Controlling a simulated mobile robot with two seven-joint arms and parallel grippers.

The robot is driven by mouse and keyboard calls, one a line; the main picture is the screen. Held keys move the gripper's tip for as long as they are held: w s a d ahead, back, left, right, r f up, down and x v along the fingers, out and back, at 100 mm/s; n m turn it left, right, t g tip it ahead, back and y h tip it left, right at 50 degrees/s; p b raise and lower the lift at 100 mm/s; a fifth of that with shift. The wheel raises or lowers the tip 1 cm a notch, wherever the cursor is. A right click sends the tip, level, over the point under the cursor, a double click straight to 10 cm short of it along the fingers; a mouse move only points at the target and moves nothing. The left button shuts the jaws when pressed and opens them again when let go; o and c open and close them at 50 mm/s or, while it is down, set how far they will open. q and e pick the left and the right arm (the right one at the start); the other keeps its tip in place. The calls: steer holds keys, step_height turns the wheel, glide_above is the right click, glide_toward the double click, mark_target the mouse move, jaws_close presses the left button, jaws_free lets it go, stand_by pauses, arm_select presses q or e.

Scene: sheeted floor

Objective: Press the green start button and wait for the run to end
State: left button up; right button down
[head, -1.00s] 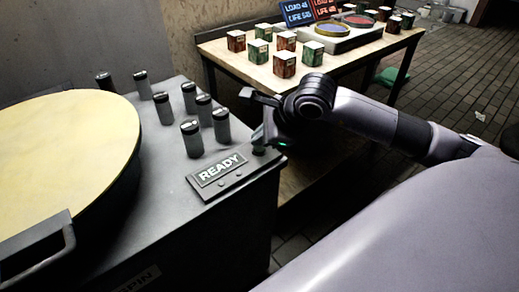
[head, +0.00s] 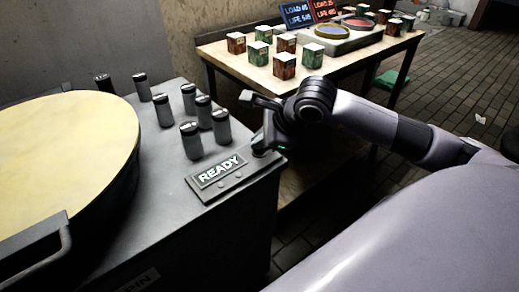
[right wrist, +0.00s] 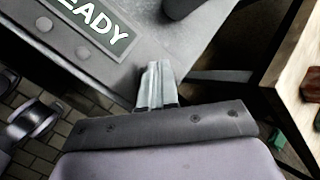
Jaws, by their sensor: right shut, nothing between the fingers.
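The control panel (head: 212,193) sits on the front right corner of a grey machine, with a lit sign reading READY (head: 220,171). Small grey buttons or knobs show below the sign. I cannot make out a green button face; the panel's right end is partly covered by my right gripper (head: 264,150). The right gripper is shut and empty, pointing down at that end. In the right wrist view its shut fingers (right wrist: 157,82) reach over the machine's edge beside the panel (right wrist: 70,45). I cannot tell if they touch it. My left gripper is not in view.
Several dark cylinders (head: 191,141) stand on the machine beside a large round yellowish disc (head: 65,150). A wooden table (head: 345,62) behind holds several small boxes (head: 284,66), a two-dish unit and lit displays (head: 311,13). Tiled floor is open at the right.

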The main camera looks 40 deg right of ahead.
mark_target(261, 151)
steer(key=shift+f, duration=0.2)
stand_by(0.3)
steer(key=shift+r, duration=0.8)
steer(key=shift+r+p, duration=1.75)
steer(key=shift+r, duration=0.85)
steer(key=shift+f, duration=0.1)
